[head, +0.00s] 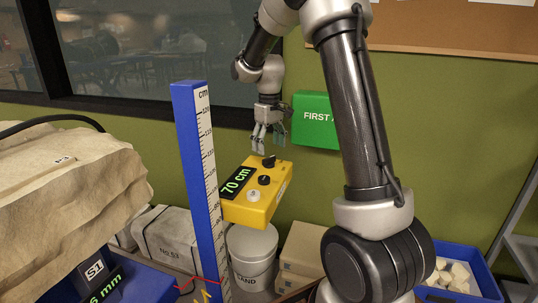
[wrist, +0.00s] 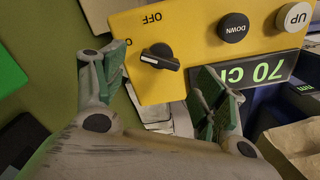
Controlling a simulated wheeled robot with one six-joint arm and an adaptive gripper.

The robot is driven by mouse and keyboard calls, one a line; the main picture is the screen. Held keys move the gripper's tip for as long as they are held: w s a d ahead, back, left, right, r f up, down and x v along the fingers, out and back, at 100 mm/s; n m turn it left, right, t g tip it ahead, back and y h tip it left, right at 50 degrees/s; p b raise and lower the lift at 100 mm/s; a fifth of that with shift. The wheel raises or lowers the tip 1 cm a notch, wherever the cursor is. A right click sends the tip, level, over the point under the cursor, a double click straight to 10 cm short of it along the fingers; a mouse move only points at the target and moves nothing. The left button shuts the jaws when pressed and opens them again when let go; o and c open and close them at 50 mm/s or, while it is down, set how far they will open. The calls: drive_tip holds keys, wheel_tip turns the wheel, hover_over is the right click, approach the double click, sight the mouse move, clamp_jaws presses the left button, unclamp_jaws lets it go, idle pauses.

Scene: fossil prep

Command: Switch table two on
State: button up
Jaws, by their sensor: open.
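A yellow control box (head: 256,192) with a lit "70 cm" display (head: 236,182) stands beside the blue measuring post in the head view. On its top are a black rotary switch (head: 268,161), a black button (head: 264,180) and a white button (head: 253,195). In the wrist view the switch (wrist: 160,57) has an "OFF" label above it and a partly hidden label to its left; its bar lies nearly crosswise, with a pale mark towards its left end. My gripper (head: 268,141) is open and empty just above the switch. In the wrist view the switch appears between the fingertips (wrist: 161,68), apart from both.
The blue post (head: 186,140) with a cm scale rises left of the box. A green first-aid box (head: 315,120) hangs on the wall behind. A bucket (head: 251,250) stands below.

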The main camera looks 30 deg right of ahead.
wheel_tip(320, 180, up, 7)
drive_tip(key=shift+r, duration=0.2)
idle(0.5)
drive_tip(key=s+r+m+t, duration=0.3)
drive_tip(key=s+t, duration=0.1)
drive_tip(key=s, duration=2.7)
drive_tip(key=shift+s+a, duration=0.3)
drive_tip(key=shift+a, duration=0.05)
